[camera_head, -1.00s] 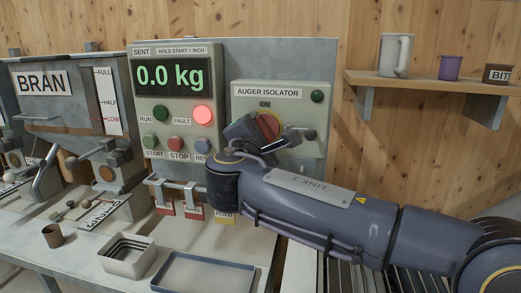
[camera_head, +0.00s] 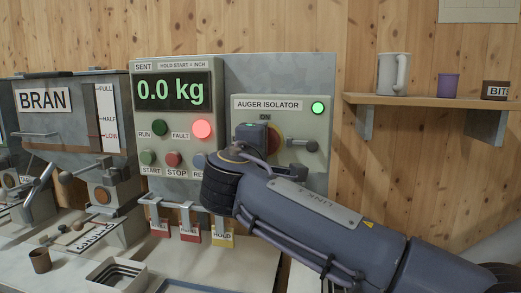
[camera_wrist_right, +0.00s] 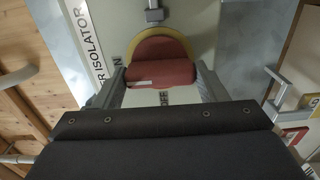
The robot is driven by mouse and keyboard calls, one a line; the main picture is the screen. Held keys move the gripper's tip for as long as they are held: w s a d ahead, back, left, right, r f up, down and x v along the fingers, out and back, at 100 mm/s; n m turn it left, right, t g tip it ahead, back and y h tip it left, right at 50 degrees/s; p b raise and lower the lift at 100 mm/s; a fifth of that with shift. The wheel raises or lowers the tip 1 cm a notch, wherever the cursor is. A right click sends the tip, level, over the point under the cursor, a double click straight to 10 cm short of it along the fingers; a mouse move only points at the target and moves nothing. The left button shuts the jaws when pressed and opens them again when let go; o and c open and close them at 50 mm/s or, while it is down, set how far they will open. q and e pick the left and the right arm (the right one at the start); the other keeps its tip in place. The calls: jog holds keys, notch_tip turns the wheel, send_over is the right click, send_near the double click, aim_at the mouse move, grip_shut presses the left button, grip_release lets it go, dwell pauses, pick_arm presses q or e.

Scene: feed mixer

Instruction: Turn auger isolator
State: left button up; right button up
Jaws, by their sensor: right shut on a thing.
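The auger isolator (camera_head: 296,170) is a pale box at the right of the control panel, with a red knob (camera_head: 275,145) on a yellow surround. The knob also shows in the wrist view (camera_wrist_right: 162,73), its red bar lying between my fingers. My right gripper (camera_wrist_right: 163,82) is shut on this bar. In the head view, my right gripper and wrist cover the knob's left and lower parts. The isolator's lamp (camera_head: 318,108) glows bright green. A small grey latch-like part (camera_head: 302,144) sits right of the knob. My left gripper is not in view.
The display (camera_head: 170,92) reads 0.0 kg and the fault lamp (camera_head: 202,129) is red. Start (camera_head: 149,158) and stop (camera_head: 173,160) buttons are close left of my wrist. Red and yellow tags hang below. A shelf (camera_head: 430,101) with cups stands at right.

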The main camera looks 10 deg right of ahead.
dwell(0.3)
jog(key=o, duration=1)
jog(key=v, duration=0.8)
jog(key=shift+w, duration=0.1)
